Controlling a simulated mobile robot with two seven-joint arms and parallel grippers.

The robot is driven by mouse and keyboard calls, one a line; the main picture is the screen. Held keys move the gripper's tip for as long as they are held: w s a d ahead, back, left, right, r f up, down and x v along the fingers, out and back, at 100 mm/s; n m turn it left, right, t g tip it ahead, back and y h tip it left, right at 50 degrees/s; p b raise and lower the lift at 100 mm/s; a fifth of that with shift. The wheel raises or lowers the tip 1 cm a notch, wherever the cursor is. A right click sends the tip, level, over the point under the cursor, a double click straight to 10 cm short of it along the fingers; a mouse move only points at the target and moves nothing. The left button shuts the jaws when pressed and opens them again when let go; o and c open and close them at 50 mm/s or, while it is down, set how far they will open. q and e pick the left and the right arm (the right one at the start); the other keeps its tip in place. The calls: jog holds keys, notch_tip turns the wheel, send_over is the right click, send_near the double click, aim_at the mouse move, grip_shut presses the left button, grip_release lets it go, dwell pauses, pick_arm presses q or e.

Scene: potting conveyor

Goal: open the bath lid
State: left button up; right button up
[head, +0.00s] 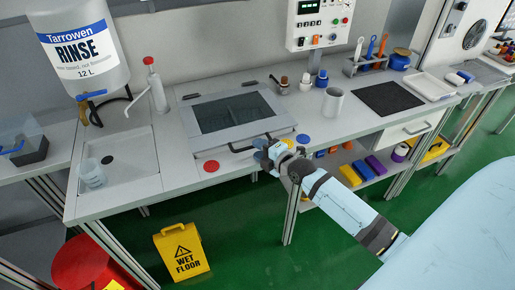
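The bath lid (238,112) is a light-framed panel with a dark glass window, set in the bench top. It lies flat and looks closed. Its dark bar handle (240,150) runs along the front edge. My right gripper (263,149) is at the right end of this handle, at the front edge of the bench. Its fingers are small and partly hidden by the wrist, so I cannot tell whether they touch or grip the handle. My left gripper is not in view.
A sink (118,160) with a cup is at left. Bottles (305,82) and a grey cup (332,102) stand right of the lid. A yellow wet-floor sign (181,252) stands below.

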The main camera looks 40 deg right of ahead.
jog(key=shift+w+a+f, duration=0.1)
jog(key=shift+w, duration=0.45)
grip_shut()
